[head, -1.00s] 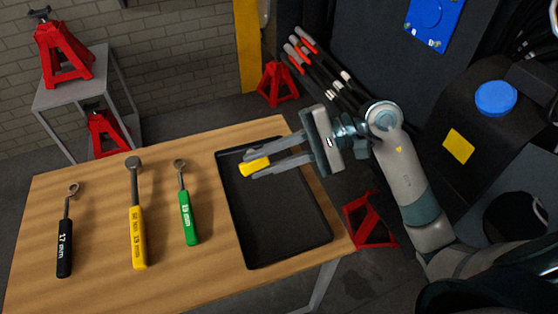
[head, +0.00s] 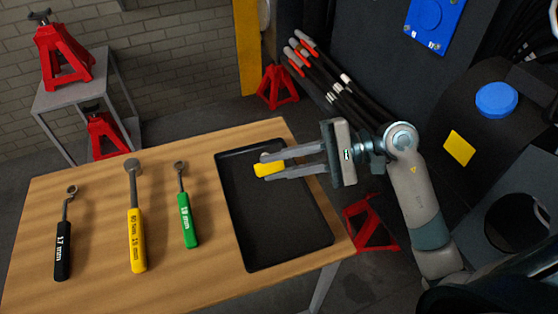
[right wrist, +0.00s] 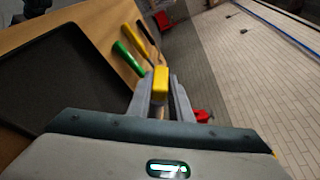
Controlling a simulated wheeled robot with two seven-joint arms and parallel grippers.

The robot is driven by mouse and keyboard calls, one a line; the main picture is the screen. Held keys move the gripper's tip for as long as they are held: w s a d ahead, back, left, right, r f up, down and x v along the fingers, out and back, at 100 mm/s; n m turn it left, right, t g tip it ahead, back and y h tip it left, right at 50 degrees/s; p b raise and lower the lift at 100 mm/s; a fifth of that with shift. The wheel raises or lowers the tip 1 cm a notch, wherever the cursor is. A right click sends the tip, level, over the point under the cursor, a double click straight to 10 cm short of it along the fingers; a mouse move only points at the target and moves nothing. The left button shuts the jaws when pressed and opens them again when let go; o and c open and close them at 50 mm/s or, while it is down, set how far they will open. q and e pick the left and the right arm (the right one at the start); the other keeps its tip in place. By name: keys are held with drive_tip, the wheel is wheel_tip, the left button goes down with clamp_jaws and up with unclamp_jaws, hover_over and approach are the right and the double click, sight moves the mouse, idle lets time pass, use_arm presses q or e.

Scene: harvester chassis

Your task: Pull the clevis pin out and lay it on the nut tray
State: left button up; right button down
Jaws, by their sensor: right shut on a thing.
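My right gripper (head: 268,166) is shut on a yellow piece, which I take to be the clevis pin (head: 266,170). The pin sits between the fingertips; in the right wrist view its yellow end (right wrist: 161,82) shows between the fingers, and the rest of it is mostly hidden. The nut tray (head: 288,264) is a black, shallow, rimmed tray on the right end of the wooden table. In the head view the gripper and pin appear over the tray's far part. The gap above the tray floor is hard to judge. My left gripper is not in view.
Red-tipped hoses (head: 310,65) and the dark chassis stand behind to the right. The tray's visible floor is bare.

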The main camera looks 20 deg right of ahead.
wheel_tip(320, 180, down, 6)
drive_tip(key=shift+r+b, duration=0.25)
drive_tip(key=shift+b, duration=0.25)
drive_tip(key=shift+f, duration=0.95)
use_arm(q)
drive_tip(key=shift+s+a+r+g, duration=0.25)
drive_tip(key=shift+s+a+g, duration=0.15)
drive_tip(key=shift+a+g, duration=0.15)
use_arm(e)
drive_tip(key=shift+f, duration=0.3)
drive_tip(key=c, duration=1.5)
unclamp_jaws()
drive_tip(key=shift+c, duration=0.2)
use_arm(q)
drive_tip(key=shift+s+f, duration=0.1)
